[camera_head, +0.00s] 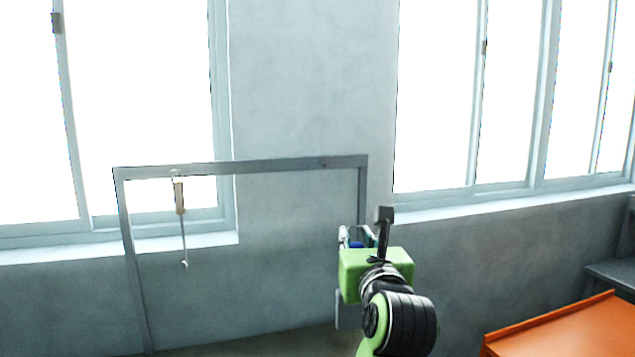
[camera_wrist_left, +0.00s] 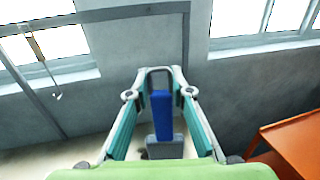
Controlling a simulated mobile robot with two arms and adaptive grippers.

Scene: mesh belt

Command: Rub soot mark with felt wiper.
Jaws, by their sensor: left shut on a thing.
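My left gripper (camera_head: 357,237) is in front of the right post of a grey metal frame in the head view. In the left wrist view its teal fingers (camera_wrist_left: 160,85) are shut on a blue upright piece with a grey block at its lower end, which I take for the felt wiper (camera_wrist_left: 161,112). I cannot make out a soot mark in either view. My right gripper is not in view.
The grey frame (camera_head: 250,166) stands before a grey wall (camera_head: 300,80) with bright windows. A tool with a hook (camera_head: 180,197) hangs from its top bar at left. An orange table (camera_head: 565,328) is at lower right, with dark grey shelving (camera_head: 615,272) behind it.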

